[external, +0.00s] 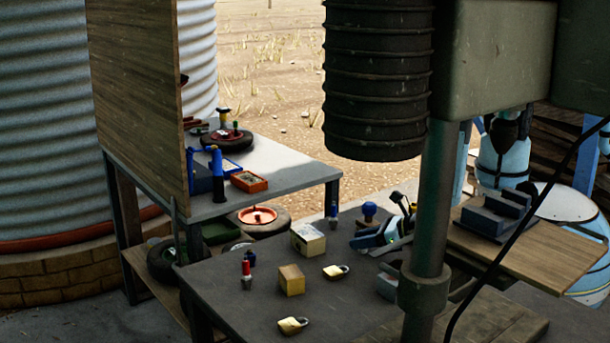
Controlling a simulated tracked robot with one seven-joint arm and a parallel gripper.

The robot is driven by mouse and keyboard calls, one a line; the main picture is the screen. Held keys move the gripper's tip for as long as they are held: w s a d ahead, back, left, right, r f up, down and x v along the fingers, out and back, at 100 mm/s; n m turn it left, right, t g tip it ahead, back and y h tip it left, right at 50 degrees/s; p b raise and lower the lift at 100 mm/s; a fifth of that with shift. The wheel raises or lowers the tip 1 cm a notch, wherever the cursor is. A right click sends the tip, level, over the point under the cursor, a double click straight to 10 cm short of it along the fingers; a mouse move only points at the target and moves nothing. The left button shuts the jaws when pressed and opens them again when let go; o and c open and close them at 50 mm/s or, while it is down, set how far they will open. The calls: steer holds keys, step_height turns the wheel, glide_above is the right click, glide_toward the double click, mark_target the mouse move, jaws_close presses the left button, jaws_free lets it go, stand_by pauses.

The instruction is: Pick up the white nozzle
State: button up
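I cannot clearly pick out a white nozzle in the external view. A small upright piece with a red top and pale lower part (246,275) stands on the dark workbench (225,325) at its left side; I cannot tell if it is a nozzle.
A blue and pale power tool (385,236) lies at the bench's back right, near a grey-green post (428,200). A dark ribbed cylinder (377,80) hangs above. A second table (285,170) with several tools stands behind. The bench's front left has free room.

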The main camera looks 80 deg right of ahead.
steer(key=c, duration=0.6)
steer(key=shift+o, duration=0.2)
